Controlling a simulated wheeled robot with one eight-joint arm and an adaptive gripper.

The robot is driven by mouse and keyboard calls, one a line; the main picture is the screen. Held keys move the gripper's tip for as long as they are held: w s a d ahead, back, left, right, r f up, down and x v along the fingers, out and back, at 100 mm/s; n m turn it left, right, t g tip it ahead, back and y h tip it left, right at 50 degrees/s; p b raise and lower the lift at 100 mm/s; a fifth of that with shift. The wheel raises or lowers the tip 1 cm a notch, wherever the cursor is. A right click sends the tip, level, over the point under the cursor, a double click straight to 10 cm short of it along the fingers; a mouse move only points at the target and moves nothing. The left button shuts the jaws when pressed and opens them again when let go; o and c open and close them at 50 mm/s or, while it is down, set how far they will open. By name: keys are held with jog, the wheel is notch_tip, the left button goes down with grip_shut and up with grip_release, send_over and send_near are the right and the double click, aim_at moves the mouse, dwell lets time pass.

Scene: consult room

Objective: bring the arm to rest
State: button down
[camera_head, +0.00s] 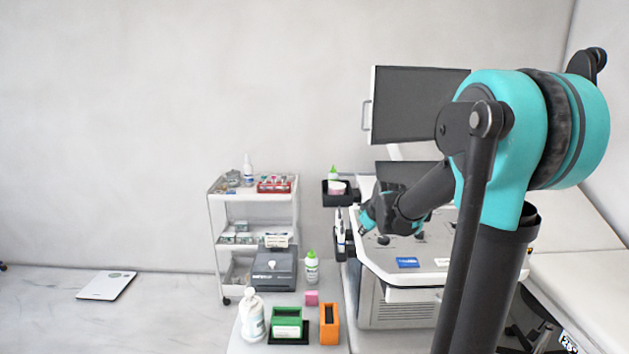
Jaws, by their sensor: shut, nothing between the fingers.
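My arm fills the right side of the head view, with a large teal joint and dark links. Its far end reaches left and down in front of the ultrasound-like machine (375,268). My gripper (363,231) is small and dark at the end of the teal wrist, beside the machine's left edge. It is shut and holds nothing. Part of the machine is hidden behind my arm.
A white trolley (213,235) stands behind. Floor at left is mostly clear around a scale (106,285).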

jog(key=s+d+f+m+g, duration=0.1)
jog(key=s+f+m, duration=0.3)
jog(key=s, duration=1.1)
jog(key=s+d+f+m+g+h, duration=0.1)
jog(key=s+f+m, duration=0.3)
jog(key=s+f, duration=0.4)
jog(key=s+d+g, duration=0.1)
jog(key=s, duration=0.6)
